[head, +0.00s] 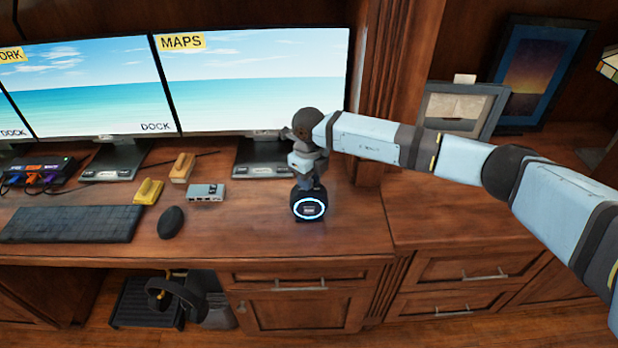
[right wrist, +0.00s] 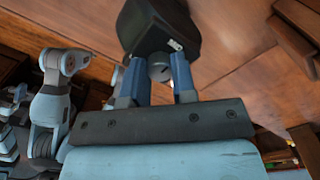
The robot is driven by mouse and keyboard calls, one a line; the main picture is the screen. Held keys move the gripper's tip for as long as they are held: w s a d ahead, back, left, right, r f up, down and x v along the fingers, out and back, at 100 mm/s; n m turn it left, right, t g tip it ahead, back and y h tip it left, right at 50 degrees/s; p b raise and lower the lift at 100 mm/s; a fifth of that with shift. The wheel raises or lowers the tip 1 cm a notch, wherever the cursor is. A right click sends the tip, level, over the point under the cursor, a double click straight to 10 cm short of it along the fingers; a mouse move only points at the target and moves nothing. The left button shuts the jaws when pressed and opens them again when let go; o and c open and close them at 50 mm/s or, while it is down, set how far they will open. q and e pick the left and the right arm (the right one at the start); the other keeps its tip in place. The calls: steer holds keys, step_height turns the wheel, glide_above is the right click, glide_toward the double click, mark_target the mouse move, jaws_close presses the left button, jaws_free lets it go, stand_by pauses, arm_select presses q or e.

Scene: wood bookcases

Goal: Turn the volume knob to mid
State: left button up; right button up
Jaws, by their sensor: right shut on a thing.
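A black speaker (head: 309,205) with a glowing blue-white ring on its front stands near the front edge of the desk, below the right monitor. It also shows in the right wrist view (right wrist: 158,25). My right gripper (head: 308,185) points down at the speaker's top. In the right wrist view my right gripper (right wrist: 158,68) has its two blue fingers on either side of a small grey round knob (right wrist: 159,70) and is shut on it. The knob is hidden in the head view, and its setting cannot be read. My left gripper is not in view.
The right monitor (head: 255,80) stands close behind my right gripper. A small grey box (head: 206,193), a black mouse (head: 171,222) and a keyboard (head: 72,224) lie to the left. A wooden post (head: 392,100) rises behind my arm. The desk right of the speaker is clear.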

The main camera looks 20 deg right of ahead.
steer(key=o, duration=0.9)
steer(key=shift+o, duration=0.2)
step_height(320, 180, up, 14)
steer(key=shift+f, duration=0.1)
